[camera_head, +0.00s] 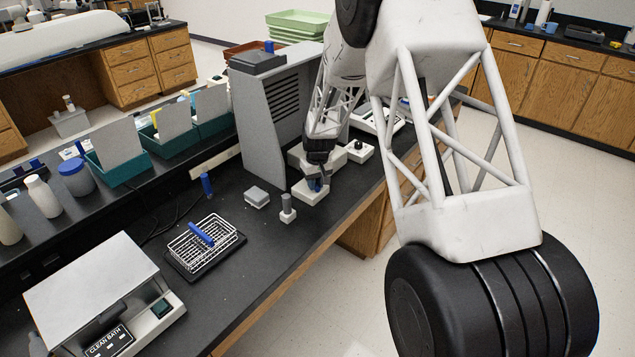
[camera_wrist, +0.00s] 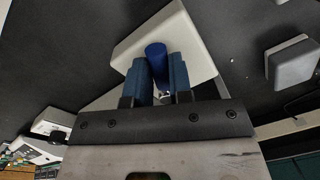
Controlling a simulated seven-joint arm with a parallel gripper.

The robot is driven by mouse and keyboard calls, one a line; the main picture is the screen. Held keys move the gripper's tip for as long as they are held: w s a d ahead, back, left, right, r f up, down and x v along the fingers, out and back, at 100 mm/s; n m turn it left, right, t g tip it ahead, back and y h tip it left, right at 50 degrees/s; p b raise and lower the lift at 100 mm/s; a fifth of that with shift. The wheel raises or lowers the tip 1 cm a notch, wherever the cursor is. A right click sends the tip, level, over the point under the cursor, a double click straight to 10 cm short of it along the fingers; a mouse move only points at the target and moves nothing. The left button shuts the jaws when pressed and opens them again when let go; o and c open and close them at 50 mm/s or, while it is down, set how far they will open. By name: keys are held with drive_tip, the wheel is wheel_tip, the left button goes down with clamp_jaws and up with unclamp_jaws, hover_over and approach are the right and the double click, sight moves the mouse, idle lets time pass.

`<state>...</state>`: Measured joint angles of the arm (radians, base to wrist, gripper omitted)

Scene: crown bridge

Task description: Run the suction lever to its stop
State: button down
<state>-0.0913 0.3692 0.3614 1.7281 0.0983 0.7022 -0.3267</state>
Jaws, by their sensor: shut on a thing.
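The suction lever (camera_wrist: 156,62) is a dark blue, round-ended stick on a white block (camera_wrist: 190,25). In the wrist view it stands between the two blue fingers of my gripper (camera_wrist: 158,72), which are shut on it. In the head view my gripper (camera_head: 317,184) reaches down to the same white block (camera_head: 303,196) near the bench's front edge. The lever is mostly hidden there by the fingers. Its angle and its stop cannot be made out.
A grey post (camera_head: 288,211) and a small grey box (camera_head: 257,197) stand left of the block. A wire rack (camera_head: 196,243) and the clean bath (camera_head: 105,295) are nearer. A tall grey vented housing (camera_head: 262,120) rises behind. Bare black bench lies between the rack and front edge.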

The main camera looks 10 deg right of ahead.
drive_tip(key=shift+a+m, duration=0.15)
drive_tip(key=shift+m, duration=0.25)
drive_tip(key=c, duration=1)
unclamp_jaws()
drive_tip(key=shift+c, duration=0.2)
drive_tip(key=shift+d+r, duration=0.15)
drive_tip(key=shift+r, duration=1.85)
drive_tip(key=shift+d+r, duration=0.1)
drive_tip(key=shift+r, duration=1.85)
